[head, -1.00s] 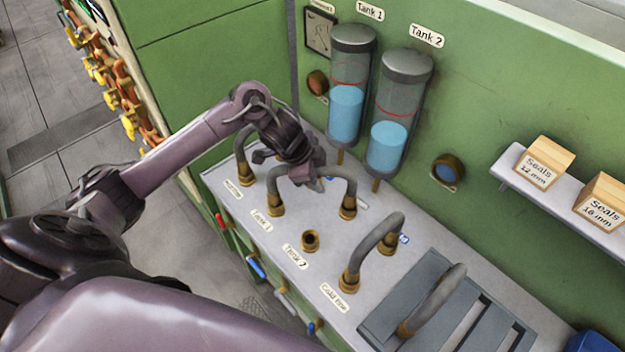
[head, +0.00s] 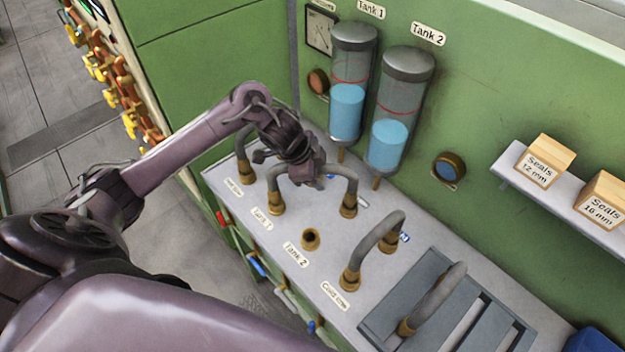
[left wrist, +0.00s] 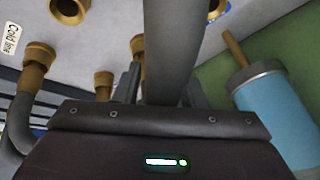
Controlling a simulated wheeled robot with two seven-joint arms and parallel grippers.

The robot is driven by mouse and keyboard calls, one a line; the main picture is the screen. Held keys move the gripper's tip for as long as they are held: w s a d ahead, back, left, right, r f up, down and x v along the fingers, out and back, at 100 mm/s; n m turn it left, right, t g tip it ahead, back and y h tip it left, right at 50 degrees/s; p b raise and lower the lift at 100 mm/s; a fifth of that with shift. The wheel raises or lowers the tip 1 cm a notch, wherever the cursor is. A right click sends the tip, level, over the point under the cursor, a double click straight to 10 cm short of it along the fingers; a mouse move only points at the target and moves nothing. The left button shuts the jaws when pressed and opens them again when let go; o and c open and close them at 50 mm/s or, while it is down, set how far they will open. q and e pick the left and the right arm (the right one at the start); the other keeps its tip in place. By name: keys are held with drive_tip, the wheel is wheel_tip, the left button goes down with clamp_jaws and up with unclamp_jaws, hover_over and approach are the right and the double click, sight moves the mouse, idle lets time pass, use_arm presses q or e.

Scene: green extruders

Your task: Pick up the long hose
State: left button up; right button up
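My left gripper (head: 302,172) is over the bench at an arched grey hose with brass ends (head: 352,182), behind the Tank 1 label. In the left wrist view the hose (left wrist: 172,45) passes between the two fingers, which lie close against its sides. The hose's ends look seated at the bench top. Another arched hose (head: 372,238) stands behind the Cold line label. A further hose (head: 440,292) rests on the slotted grey rack, and one more (head: 241,143) stands at the far left, partly behind my arm. I cannot tell which is longest. My right gripper is out of view.
An empty brass socket (head: 310,239) is by the Tank 2 label. Two tanks, Tank 1 (head: 347,112) and Tank 2 (head: 388,146), hang on the green wall behind the bench. A shelf (head: 515,168) with seal boxes is at right. The slotted rack (head: 415,275) lies at the bench's right.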

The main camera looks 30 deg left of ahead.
use_arm(q)
clamp_jaws()
drive_tip(key=shift+r, duration=0.1)
